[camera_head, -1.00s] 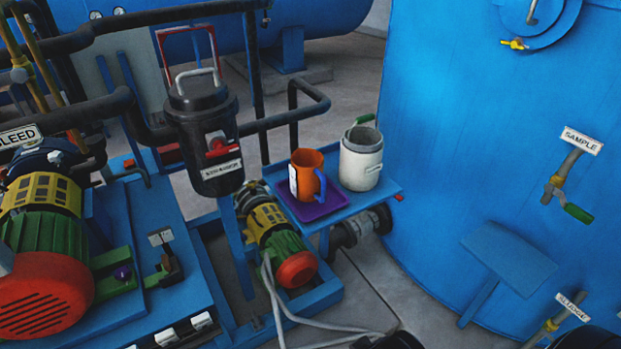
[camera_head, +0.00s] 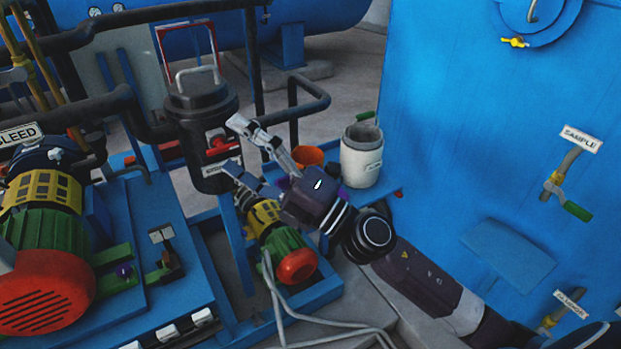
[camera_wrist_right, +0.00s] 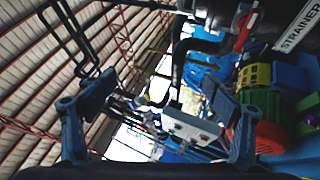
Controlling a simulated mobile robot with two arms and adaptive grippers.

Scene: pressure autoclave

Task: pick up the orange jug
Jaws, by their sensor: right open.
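The orange jug (camera_head: 309,155) stands on the small blue shelf. In the head view only its upper rim shows; my right gripper and forearm hide the rest, including its handle. My right gripper (camera_head: 232,146) is open and empty, with its fingers spread and pointing left, in front of the jug and near the black strainer. In the right wrist view the two fingers (camera_wrist_right: 160,110) are wide apart with nothing between them, and the jug is not visible there. My left gripper is not in view.
The black strainer (camera_head: 200,112) is left of the gripper. A pump with a red end (camera_head: 297,266) lies below. The big blue tank (camera_head: 440,120) bounds the right side.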

